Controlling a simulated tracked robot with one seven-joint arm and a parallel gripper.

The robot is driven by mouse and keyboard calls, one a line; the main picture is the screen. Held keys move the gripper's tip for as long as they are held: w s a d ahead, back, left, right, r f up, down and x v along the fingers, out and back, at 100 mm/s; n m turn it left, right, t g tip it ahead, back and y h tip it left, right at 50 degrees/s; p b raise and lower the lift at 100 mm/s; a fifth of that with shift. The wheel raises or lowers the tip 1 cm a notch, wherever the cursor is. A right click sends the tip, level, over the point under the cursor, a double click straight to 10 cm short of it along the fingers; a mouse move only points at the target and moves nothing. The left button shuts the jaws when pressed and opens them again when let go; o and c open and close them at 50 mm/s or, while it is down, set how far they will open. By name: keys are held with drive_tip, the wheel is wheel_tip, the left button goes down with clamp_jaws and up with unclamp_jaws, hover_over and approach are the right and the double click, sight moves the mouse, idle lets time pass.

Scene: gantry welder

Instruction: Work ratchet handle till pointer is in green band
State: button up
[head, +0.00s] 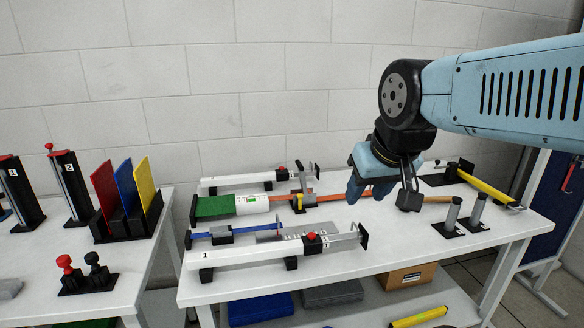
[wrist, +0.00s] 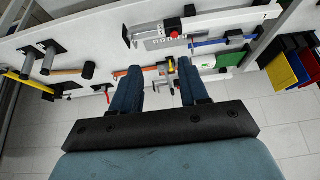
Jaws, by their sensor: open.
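An orange strap (head: 330,198) runs along the table between two rails. A small ratchet-like block with a yellowish part (head: 299,203) sits on it; its handle is too small to make out. I cannot read a pointer. My gripper (head: 368,188) hangs over the strap's right part, to the right of the ratchet block, apart from it. In the wrist view my gripper (wrist: 159,80) is open and empty, with the strap (wrist: 150,69) beyond its fingertips.
A front rail clamp (head: 275,254) and a back rail clamp (head: 240,180) flank the strap. A side table (head: 125,270) holds coloured plates (head: 126,195).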

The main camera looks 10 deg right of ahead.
drive_tip(key=w+f+t, duration=0.3)
drive_tip(key=w, duration=1.3)
drive_tip(key=t, duration=0.9)
approach(300, 164)
drive_tip(key=w, duration=0.7)
drive_tip(key=w+f, duration=0.1)
drive_tip(key=w, duration=0.2)
drive_tip(key=shift+w+f, duration=0.1)
drive_tip(key=shift+w, duration=0.1)
clamp_jaws()
